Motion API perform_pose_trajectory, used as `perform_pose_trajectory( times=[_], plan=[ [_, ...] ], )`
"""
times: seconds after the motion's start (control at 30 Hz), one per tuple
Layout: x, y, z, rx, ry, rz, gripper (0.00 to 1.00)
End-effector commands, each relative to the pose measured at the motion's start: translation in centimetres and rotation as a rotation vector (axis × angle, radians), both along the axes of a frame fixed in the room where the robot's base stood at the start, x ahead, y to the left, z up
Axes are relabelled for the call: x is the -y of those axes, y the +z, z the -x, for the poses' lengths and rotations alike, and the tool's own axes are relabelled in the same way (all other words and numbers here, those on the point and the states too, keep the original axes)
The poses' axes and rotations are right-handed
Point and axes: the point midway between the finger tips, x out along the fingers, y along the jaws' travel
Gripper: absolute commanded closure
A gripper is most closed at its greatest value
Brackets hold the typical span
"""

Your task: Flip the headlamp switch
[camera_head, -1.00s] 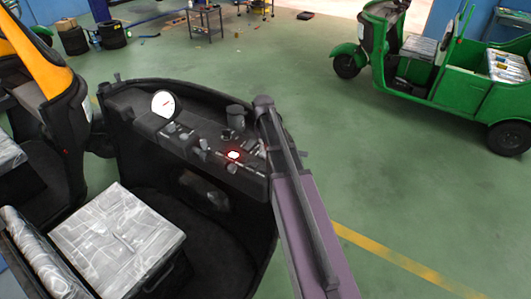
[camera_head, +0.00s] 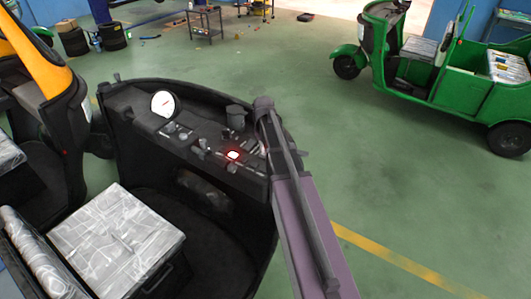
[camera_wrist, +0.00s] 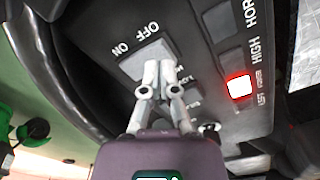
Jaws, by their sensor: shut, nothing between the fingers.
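In the wrist view a wide grey rocker switch (camera_wrist: 146,60) marked ON and OFF sits on the black dashboard panel. I cannot read whether its label names the headlamp. My gripper (camera_wrist: 154,72) is shut and empty, with its fingertips over the switch's lower edge. I cannot tell whether they touch it. In the head view my arm's end is at the dashboard's right side and the fingertips cannot be made out.
The rickshaw's dashboard (camera_head: 150,120) has a round white gauge (camera_head: 163,104) and several small controls. A silver-covered seat (camera_head: 115,235) is at lower left. A green rickshaw (camera_head: 440,70) stands at the back right. The green floor between is clear.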

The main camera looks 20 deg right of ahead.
Motion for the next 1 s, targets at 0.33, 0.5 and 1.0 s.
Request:
perform_pose_trajectory(
  times=[0.33, 0.5, 1.0],
  plan=[
    [0.0, -0.4, 0.0, 0.0, 0.0, 0.0, 1.0],
    [0.0, -0.6, 0.0, 0.0, 0.0, 0.0, 1.0],
    [0.1, -1.1, 0.0, 0.0, -0.001, 0.0, 1.0]
  ],
)
